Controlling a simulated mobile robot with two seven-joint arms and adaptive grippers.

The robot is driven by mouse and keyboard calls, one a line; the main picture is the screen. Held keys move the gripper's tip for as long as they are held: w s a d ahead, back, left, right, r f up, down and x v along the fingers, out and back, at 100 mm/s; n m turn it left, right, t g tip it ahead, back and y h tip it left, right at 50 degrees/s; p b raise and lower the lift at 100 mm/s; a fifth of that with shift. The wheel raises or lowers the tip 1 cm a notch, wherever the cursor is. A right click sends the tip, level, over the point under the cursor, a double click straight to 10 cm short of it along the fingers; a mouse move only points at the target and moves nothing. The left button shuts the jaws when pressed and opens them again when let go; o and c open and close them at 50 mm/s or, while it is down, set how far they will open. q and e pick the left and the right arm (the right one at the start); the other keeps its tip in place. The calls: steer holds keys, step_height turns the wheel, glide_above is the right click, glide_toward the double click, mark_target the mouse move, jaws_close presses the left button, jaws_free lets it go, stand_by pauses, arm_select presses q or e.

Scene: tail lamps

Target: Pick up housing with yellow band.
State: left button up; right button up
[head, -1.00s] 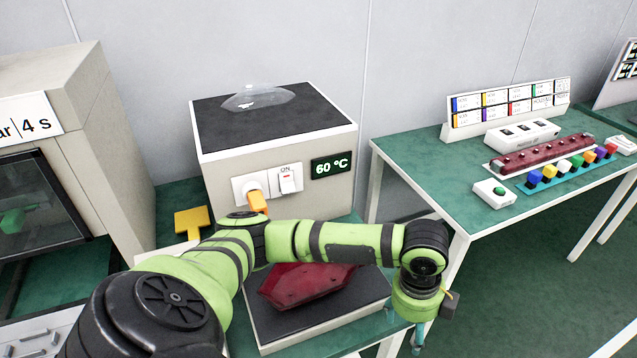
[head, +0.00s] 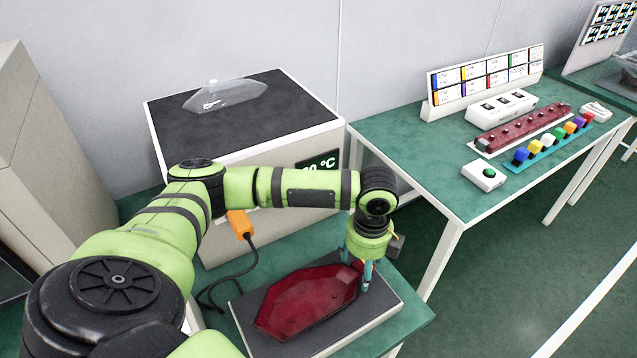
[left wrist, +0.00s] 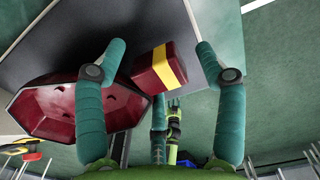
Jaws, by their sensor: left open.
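The housing with the yellow band (left wrist: 154,70) is a small dark red block with a yellow stripe. In the left wrist view it lies between the spread fingers of my left gripper (left wrist: 158,60), with space on both sides. In the head view my left gripper (head: 359,275) points down at the right end of the dark plate (head: 378,318). A bit of red shows by its fingers there, but the yellow band is hidden. My left gripper is open and holds nothing. My right gripper is not seen.
A large red lamp shell (head: 308,301) lies on the plate, close to the left fingers; it also shows in the left wrist view (left wrist: 50,105). Behind stands a heater box (head: 250,115) with an orange plug (head: 240,223) and cable. The right table (head: 420,160) holds colored blocks and a red strip.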

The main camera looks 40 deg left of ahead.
arm_select(q)
step_height(320, 180, down, 2)
steer(key=shift+a+f, duration=0.1)
steer(key=shift+f, duration=0.1)
jaws_close()
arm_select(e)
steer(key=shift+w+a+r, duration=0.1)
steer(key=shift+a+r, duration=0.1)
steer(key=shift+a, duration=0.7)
arm_select(q)
steer(key=shift+w, duration=0.1)
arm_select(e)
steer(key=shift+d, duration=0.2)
